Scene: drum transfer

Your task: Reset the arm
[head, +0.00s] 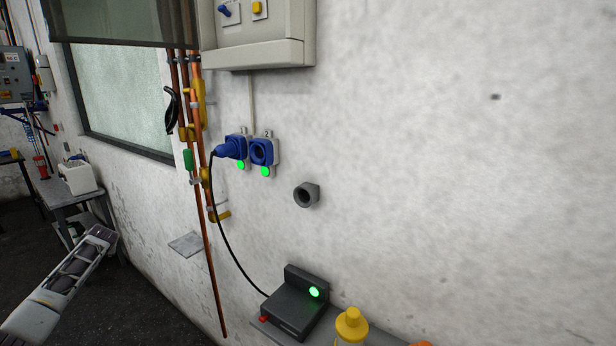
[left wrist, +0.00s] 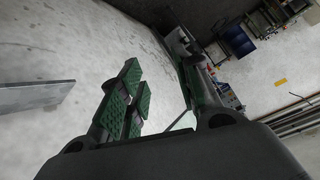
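My left arm comes in at the lower left of the head view, slanting up toward the window wall. Its far end is near a grey side table, and the fingers cannot be made out there. In the left wrist view my left gripper (left wrist: 162,72) shows green-padded fingers standing apart, with nothing seen between them. A pale wall and floor lie beyond the fingers. My right arm and gripper are not in view.
A blue plug (head: 231,149) sits in the left wall socket; the right socket (head: 262,152) is empty. Its cable runs to a black device (head: 294,308) on a shelf beside a yellow-capped bottle (head: 351,326). Copper pipes (head: 207,235) run down the wall. A side table (head: 66,190) stands left.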

